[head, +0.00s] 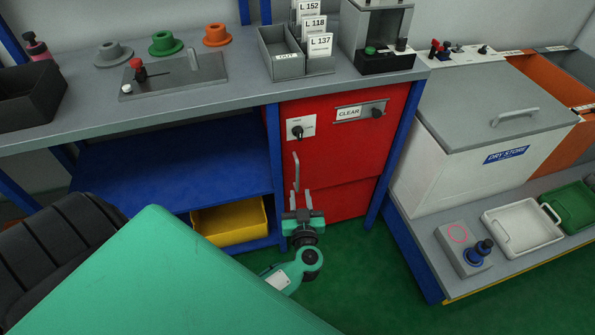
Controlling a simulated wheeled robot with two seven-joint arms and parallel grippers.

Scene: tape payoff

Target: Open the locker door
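The locker is a red cabinet (340,160) under the workbench, and its front looks closed. A pale vertical bar handle (296,172) sits at the left side of the red front. A white plate with a dark knob (298,132) is above the handle. A "CLEAR" label with another dark knob (376,113) is at the upper right. My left gripper (300,199) is just below the handle, its two fingers pointing up and apart. The handle's lower end appears close to the fingertips; I cannot tell whether they touch. My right gripper is out of view.
A blue shelf (170,165) with a yellow bin (230,222) is left of the locker. A blue bench leg (398,150) stands at its right. The white dry store chest (480,130) is farther right. Green floor (370,275) in front is clear.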

